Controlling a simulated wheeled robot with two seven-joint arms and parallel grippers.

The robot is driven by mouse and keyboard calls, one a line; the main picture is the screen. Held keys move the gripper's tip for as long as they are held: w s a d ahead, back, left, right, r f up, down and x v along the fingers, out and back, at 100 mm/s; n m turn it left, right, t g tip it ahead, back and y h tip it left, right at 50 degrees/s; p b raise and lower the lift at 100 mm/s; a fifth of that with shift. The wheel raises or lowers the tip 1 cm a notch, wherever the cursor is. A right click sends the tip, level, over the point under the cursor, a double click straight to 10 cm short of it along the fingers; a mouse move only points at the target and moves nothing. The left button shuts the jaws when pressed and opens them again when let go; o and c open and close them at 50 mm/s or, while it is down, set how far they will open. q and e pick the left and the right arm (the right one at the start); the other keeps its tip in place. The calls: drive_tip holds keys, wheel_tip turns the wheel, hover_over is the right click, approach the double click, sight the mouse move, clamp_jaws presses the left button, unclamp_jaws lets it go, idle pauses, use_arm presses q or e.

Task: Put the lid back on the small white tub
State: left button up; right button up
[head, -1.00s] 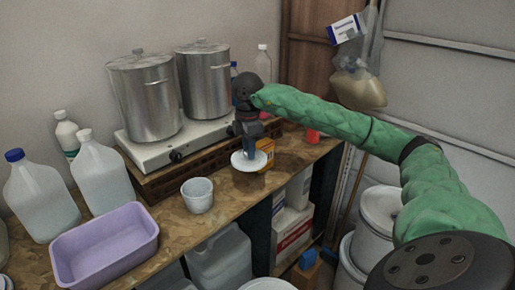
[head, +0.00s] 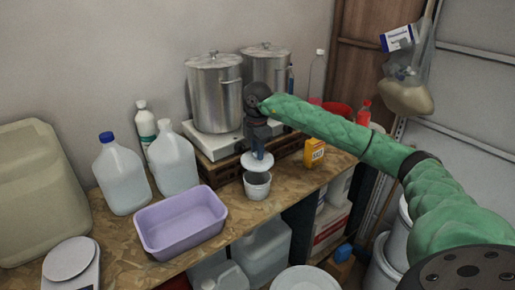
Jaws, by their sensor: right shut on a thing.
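The small white tub (head: 257,187) stands upright on the wooden bench near its front edge, with its mouth partly visible. My right gripper (head: 257,151) points down above the tub and is shut on the white round lid (head: 257,162). The lid is roughly level and hangs just above the tub's mouth, with a gap that seems to show between them. My left gripper is not in view.
A lilac basin (head: 181,222) stands left of the tub, with clear jugs (head: 121,178) behind it. Two steel pots (head: 215,95) sit on a hotplate behind my gripper. A kitchen scale (head: 71,262) is at front left.

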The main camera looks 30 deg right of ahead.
sight(257, 162)
drive_tip(key=shift+w+n, duration=0.15)
drive_tip(key=shift+n, duration=0.15)
drive_tip(key=shift+a, duration=0.25)
drive_tip(key=shift+n, duration=0.4)
drive_tip(key=shift+d+f+n, duration=0.15)
drive_tip(key=shift+d+n, duration=0.15)
drive_tip(key=shift+d, duration=0.15)
drive_tip(key=shift+a+f, duration=0.3)
drive_tip(key=shift+f, duration=0.2)
drive_tip(key=shift+f+b, duration=0.35)
drive_tip(key=shift+b, duration=0.05)
drive_tip(key=shift+d+f+b, duration=0.2)
drive_tip(key=shift+f+b, duration=0.1)
drive_tip(key=shift+f, duration=0.85)
drive_tip(key=shift+a+f+b, duration=0.1)
drive_tip(key=shift+f+b, duration=0.4)
drive_tip(key=shift+f, duration=0.55)
use_arm(q)
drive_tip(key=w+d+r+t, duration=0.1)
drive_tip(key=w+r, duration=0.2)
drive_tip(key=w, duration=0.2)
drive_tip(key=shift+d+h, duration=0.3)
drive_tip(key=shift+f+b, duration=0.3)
drive_tip(key=shift+b, duration=0.3)
